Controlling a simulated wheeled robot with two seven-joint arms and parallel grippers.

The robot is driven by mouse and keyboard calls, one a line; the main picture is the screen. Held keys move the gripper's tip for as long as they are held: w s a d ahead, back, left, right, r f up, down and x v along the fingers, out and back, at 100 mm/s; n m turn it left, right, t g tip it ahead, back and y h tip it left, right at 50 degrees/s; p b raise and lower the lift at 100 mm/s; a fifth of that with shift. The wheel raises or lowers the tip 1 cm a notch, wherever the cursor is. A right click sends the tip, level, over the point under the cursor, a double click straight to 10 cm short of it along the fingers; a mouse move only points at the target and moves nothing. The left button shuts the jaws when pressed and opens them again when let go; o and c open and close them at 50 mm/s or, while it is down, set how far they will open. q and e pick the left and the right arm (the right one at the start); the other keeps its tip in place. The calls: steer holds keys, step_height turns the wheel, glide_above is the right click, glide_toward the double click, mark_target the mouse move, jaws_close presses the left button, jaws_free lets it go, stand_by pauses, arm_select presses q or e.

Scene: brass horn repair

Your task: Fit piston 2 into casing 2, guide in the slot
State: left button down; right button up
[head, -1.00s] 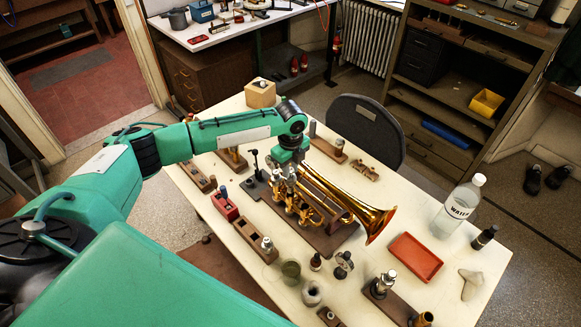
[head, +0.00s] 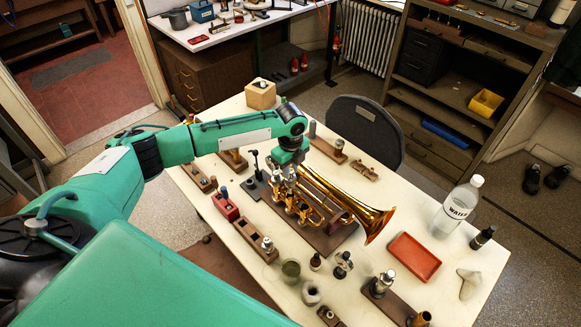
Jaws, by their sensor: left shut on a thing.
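A brass trumpet (head: 358,209) lies on a dark wooden board (head: 318,238) on the table, its bell toward the lower right. My left gripper (head: 284,188) points down over the trumpet's valve section (head: 297,206). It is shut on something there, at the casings. The held piece is too small and too much covered by the gripper to make out, so I cannot tell how deep it sits or where its guide faces. My right gripper is not in view.
A wooden block (head: 256,246) with a small metal part and a red box (head: 224,206) stand left of the trumpet. A red tray (head: 414,257), a water bottle (head: 458,208) and several small jars stand at the right and front. A chair (head: 365,132) stands behind the table.

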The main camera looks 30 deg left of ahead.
mark_target(291, 177)
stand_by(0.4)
arm_select(q)
steer(key=shift+p, duration=0.3)
steer(key=shift+f, duration=0.4)
stand_by(0.3)
steer(key=shift+f+b, duration=0.35)
steer(key=shift+b, duration=0.05)
steer(key=shift+f+b, duration=1.25)
steer(key=shift+f, duration=1.4)
steer(key=c, duration=1.2)
jaws_free()
steer(key=shift+o, duration=0.2)
steer(key=shift+r, duration=0.1)
